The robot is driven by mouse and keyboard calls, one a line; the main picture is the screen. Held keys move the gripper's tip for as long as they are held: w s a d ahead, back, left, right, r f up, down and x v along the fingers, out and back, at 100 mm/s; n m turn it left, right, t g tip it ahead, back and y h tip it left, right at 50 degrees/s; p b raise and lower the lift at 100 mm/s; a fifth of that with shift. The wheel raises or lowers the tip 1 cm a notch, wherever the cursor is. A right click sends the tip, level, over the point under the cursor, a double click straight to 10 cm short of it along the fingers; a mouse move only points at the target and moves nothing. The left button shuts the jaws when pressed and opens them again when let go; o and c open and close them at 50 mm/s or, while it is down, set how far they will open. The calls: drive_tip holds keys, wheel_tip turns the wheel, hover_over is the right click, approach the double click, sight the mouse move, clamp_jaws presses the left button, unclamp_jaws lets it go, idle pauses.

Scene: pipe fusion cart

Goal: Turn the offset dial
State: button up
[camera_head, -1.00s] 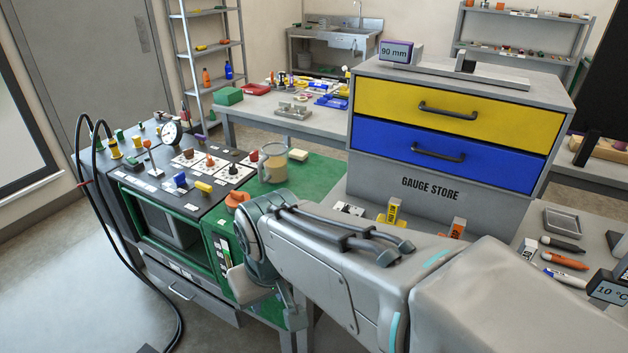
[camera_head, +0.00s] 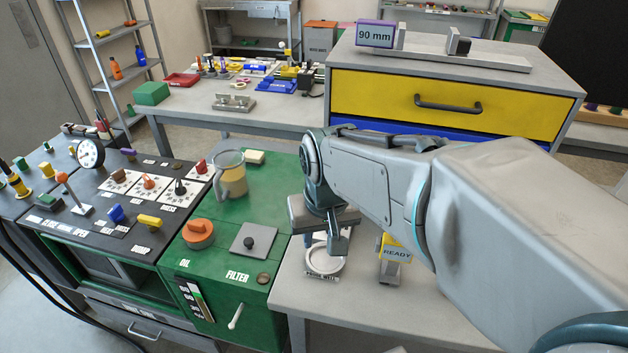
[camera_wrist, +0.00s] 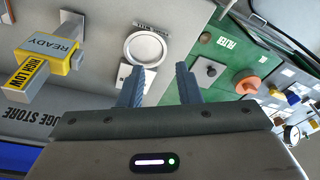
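Three knobs on white scale plates sit in a row on the dark top of the cart: a dark one (camera_head: 119,176), an orange one (camera_head: 149,181) and a black one (camera_head: 181,187). My gripper (camera_head: 322,232) hangs to the right of the cart, over the grey bench and well away from the knobs. In the wrist view my gripper (camera_wrist: 158,74) is open, with nothing between its two fingers.
A glass jug (camera_head: 231,176), an orange cap (camera_head: 198,233) and a filter plate (camera_head: 252,241) stand on the green top, between gripper and knobs. A round white dish (camera_head: 326,262) lies below the gripper. A yellow READY block (camera_head: 394,252) and the drawer cabinet (camera_head: 455,64) are right.

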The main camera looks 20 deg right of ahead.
drive_tip(key=w+d+r+m+g+p, duration=0.15)
drive_tip(key=w+d+m+p, duration=0.5)
drive_tip(key=w, duration=0.65)
drive_tip(key=shift+n+g, duration=0.35)
drive_tip(key=shift+n, duration=0.3)
drive_tip(key=f, duration=0.4)
drive_tip(key=d+f, duration=0.1)
drive_tip(key=f, duration=0.4)
drive_tip(key=d+f, duration=0.1)
drive_tip(key=f, duration=0.4)
drive_tip(key=shift+f, duration=0.1)
clamp_jaws()
